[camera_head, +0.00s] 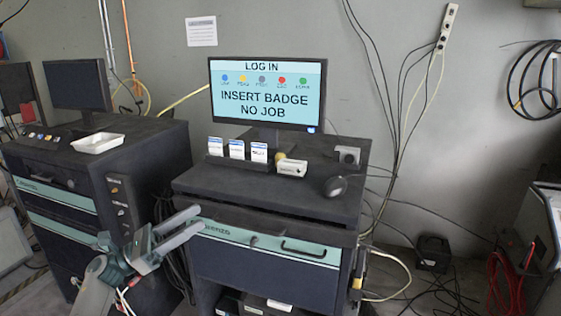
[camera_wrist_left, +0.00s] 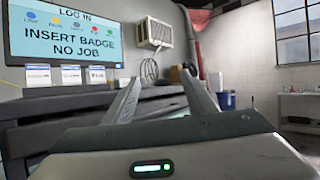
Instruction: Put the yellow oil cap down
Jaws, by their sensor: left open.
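A small yellow round thing (camera_head: 280,157), which looks like the yellow oil cap, is on top of the right-hand dark cabinet (camera_head: 215,185). It sits beside a small white box, below the monitor. My left gripper (camera_head: 199,219) is open with nothing visible between its fingers. It is in front of the cabinet's front left edge, apart from the yellow thing. In the left wrist view its two fingers (camera_wrist_left: 161,80) are spread and point ahead. I cannot make out the cap clearly there. My right gripper is in neither view.
A monitor (camera_head: 266,95) reading "INSERT BADGE NO JOB" stands on the cabinet. Several white cards (camera_head: 237,149), the white box (camera_head: 292,168) and a dark mouse-like object (camera_head: 335,186) share the top. A second cabinet at left carries a white tray (camera_head: 97,143). Cables hang at right.

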